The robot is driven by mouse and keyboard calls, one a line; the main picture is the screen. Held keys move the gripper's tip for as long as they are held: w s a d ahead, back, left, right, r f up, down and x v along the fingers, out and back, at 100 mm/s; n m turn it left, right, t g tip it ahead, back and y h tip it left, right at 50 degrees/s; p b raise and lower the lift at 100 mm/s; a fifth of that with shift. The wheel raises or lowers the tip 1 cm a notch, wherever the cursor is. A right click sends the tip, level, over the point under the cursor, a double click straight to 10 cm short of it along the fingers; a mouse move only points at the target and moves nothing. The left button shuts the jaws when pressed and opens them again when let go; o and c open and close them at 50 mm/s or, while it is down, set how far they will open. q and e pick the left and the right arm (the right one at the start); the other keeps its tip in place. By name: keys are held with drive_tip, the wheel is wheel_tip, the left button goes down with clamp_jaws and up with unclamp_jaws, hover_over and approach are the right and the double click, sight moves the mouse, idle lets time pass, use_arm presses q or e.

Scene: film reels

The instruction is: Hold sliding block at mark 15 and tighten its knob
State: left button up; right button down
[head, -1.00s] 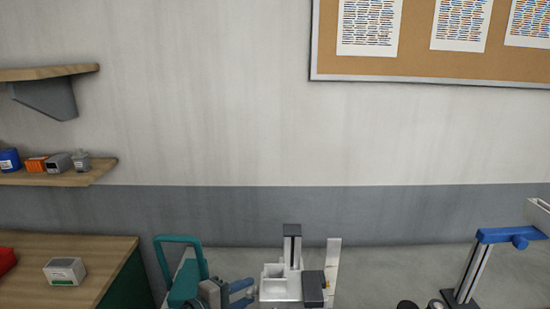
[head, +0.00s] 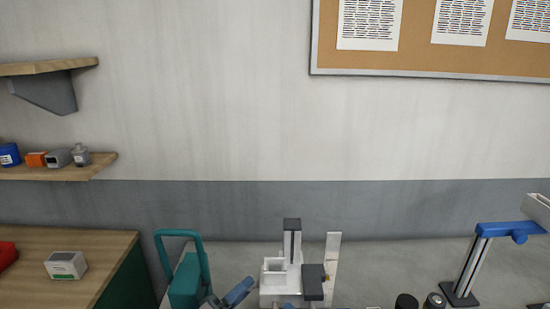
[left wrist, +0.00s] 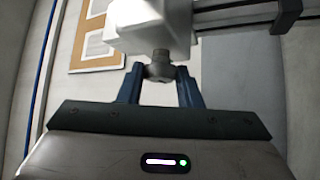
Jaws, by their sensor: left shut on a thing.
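My left gripper (head: 240,291) is low in the head view, left of a white-and-grey fixture with an upright dark post (head: 292,243). In the left wrist view, the two blue fingers of my left gripper (left wrist: 160,76) are shut on a grey round knob (left wrist: 159,65). The knob sits on a white block (left wrist: 151,24), which is beside a dark rail (left wrist: 238,15). A pale upright strip (head: 333,262) and a dark block (head: 313,282) stand at the fixture's right side. No scale numbers are readable, so mark 15 cannot be made out. My right gripper is not in view.
A teal-handled case (head: 186,280) stands just left of my left gripper. A blue-topped stand (head: 480,260) and dark round items (head: 406,301) are at the right. A wooden cabinet (head: 105,245) is at the left. Grey bench surface lies clear between fixture and stand.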

use_arm(q)
drive_tip(key=shift+f+m+h, duration=0.1)
drive_tip(key=shift+m+h, duration=0.4)
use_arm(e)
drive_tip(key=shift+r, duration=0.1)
use_arm(q)
drive_tip(key=o, duration=0.9)
drive_tip(key=shift+s+a, duration=0.1)
drive_tip(key=shift+s+a+r, duration=0.35)
drive_tip(key=shift+a+r, duration=0.05)
drive_tip(key=shift+r, duration=0.7)
drive_tip(key=shift+s+a+r, duration=0.35)
drive_tip(key=shift+s+r, duration=0.05)
drive_tip(key=shift+r, duration=0.7)
drive_tip(key=shift+s+a+r, duration=0.35)
drive_tip(key=shift+a+r, duration=0.05)
drive_tip(key=shift+r, duration=0.7)
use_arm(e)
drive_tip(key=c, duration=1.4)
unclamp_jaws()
